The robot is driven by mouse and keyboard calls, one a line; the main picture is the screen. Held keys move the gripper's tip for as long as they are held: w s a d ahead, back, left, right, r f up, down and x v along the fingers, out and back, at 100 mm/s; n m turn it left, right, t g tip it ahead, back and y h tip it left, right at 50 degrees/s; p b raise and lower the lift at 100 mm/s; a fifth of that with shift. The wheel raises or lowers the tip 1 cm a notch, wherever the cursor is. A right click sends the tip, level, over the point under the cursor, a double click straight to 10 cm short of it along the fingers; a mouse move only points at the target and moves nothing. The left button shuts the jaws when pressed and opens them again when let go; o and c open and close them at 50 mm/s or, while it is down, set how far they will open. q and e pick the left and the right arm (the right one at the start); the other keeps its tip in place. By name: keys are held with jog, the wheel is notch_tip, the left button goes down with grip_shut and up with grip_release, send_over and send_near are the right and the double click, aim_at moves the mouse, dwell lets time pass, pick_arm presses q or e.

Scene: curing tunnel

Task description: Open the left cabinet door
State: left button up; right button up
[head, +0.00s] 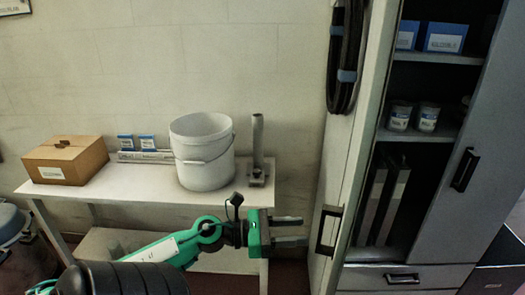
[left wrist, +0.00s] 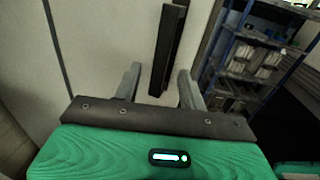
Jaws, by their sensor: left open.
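The cabinet's left door (head: 358,130) stands swung open, seen nearly edge-on in the head view, with shelves showing beside it. Its dark bar handle (head: 328,230) is near the lower part of its outer face. My left gripper (head: 303,231) is open and empty, just left of the handle, with a small gap in the head view. In the left wrist view, the handle (left wrist: 170,45) lies ahead of and between the open fingers (left wrist: 159,72), in front of the pale door panel (left wrist: 110,35). My right gripper is not in view.
The right door (head: 470,190) with its handle (head: 465,169) looks shut. A drawer (head: 440,278) lies below. Dark hoses (head: 345,60) hang beside the left door. A white table (head: 130,195) holds a bucket (head: 203,155), a cardboard box (head: 66,160) and a metal post (head: 257,145).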

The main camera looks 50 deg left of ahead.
pick_arm(q)
jog(key=b+v, duration=0.1)
jog(key=v, duration=0.6)
jog(key=shift+s, duration=0.25)
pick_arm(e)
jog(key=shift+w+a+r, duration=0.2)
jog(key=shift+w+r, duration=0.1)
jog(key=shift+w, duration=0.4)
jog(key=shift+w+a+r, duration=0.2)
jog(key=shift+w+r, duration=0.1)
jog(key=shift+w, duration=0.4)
pick_arm(q)
jog(key=shift+a, duration=0.15)
